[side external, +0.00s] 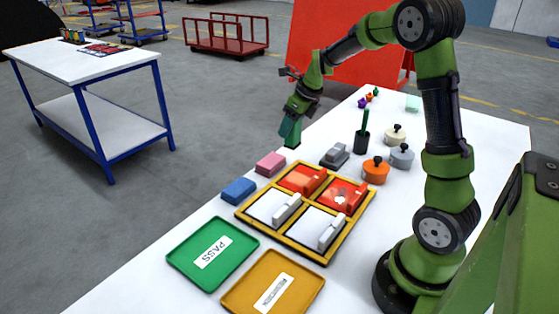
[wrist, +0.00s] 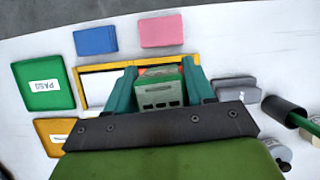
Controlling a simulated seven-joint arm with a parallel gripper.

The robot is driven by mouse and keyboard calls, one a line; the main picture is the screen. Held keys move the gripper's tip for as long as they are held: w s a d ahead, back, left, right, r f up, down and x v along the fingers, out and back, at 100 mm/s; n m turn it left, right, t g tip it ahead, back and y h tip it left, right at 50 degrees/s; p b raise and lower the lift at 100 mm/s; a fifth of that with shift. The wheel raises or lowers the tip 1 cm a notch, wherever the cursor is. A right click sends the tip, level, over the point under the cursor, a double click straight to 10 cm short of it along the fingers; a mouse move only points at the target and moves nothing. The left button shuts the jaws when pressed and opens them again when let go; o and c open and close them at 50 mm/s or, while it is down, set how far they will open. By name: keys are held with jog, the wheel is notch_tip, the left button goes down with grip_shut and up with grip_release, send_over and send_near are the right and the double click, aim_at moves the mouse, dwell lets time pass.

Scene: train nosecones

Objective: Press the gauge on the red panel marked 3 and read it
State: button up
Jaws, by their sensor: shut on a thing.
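My gripper (side external: 290,134) hangs in the air beyond the far end of the yellow frame (side external: 243,218), above the table's far edge. In the wrist view its two teal fingers (wrist: 160,84) are shut on a green, box-shaped gauge (wrist: 159,95) with dark slots. In the side view the gauge cannot be told apart from the fingers. The frame holds two red panels, a left one (side external: 297,177) and a right one (side external: 354,186), and two white panels (side external: 262,208). The right red panel has a pale patch. No number is legible. In the wrist view the gauge and gripper hide most of the frame.
Pink (side external: 270,163) and blue (side external: 238,190) blocks lie beside the frame. A grey block (side external: 334,157), dark cup (side external: 361,143) and orange knobbed weight (side external: 376,173) stand to its right. Green (side external: 181,256) and yellow (side external: 240,303) trays lie in front.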

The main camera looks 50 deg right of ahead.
aim_at(296, 144)
jog(key=shift+m, duration=0.4)
jog(key=s+f, duration=0.1)
jog(key=s+a+f, duration=0.1)
jog(key=s, duration=0.1)
jog(key=shift+s+a+f, duration=0.1)
jog(key=shift+s+f, duration=0.15)
jog(key=shift+f, duration=0.5)
jog(key=shift+w+f, duration=0.1)
jog(key=shift+f, duration=2.45)
jog(key=shift+f, duration=0.65)
jog(key=shift+r, duration=3.6)
